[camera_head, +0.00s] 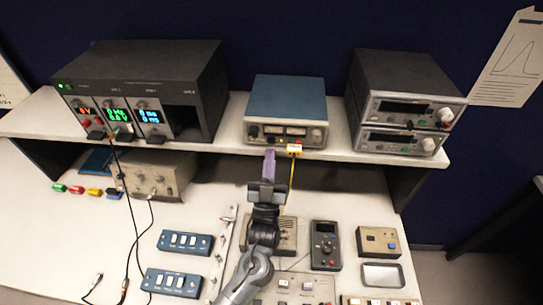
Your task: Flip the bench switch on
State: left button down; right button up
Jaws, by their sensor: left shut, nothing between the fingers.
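My left gripper (269,160), with purple fingers, reaches up from the bottom middle. Its fingers are shut with nothing between them. The fingertips appear just below the front of a blue-topped instrument (287,96) on the shelf; I cannot tell whether they touch it. Which control is the bench switch is not clear. Candidates are two blue boxes with white switches, one upper (185,242) and one lower (172,282), and a grey panel (315,288) with small white switches, partly behind my arm. Their on or off positions are too small to tell. My right gripper is not in view.
A black instrument rack (190,75) stands on the shelf (232,137) at left, and two stacked instruments (400,95) at right. A yellow-white plug (294,148) with a yellow cable hangs beside my fingers. A handheld meter (325,245) lies right of my arm. Black cables cross the left bench.

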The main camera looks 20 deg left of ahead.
pick_arm(q)
jog(key=b+v, duration=0.1)
jog(key=v, duration=0.8)
jog(key=shift+s+f, duration=0.25)
jog(key=shift+f, duration=0.05)
jog(key=shift+d, duration=0.15)
